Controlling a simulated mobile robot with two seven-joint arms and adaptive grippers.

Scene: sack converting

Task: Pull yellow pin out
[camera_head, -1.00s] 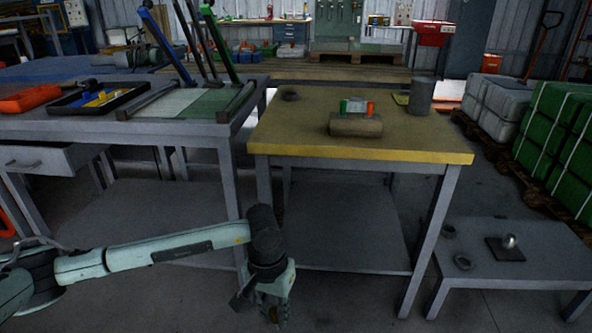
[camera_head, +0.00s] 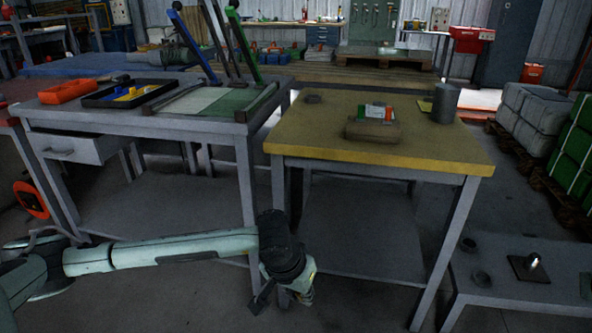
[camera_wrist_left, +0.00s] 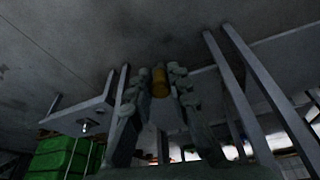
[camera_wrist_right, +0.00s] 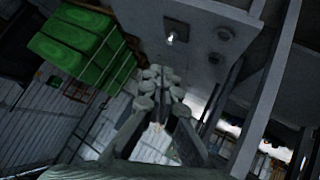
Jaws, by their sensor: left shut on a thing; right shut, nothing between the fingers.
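A yellow pin (camera_wrist_left: 160,82) shows as a short cylinder between the fingertips of my left gripper (camera_wrist_left: 162,74) in the left wrist view. The gripper is shut on it. In the head view my left gripper (camera_head: 298,290) hangs low, pointing down in front of the yellow-topped table (camera_head: 470,164), below its top. The pin cannot be made out clearly there. My right gripper (camera_wrist_right: 165,80) is shut and empty in the right wrist view. It is outside the head view.
A low grey table (camera_head: 490,300) at the right carries a dark plate (camera_head: 519,268) with a shiny knob, and ring-like parts. The yellow-topped table holds a block (camera_head: 373,130) and a grey cylinder (camera_head: 445,103). A workbench (camera_head: 90,112) stands left. Green bales (camera_wrist_right: 75,40) lie beyond.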

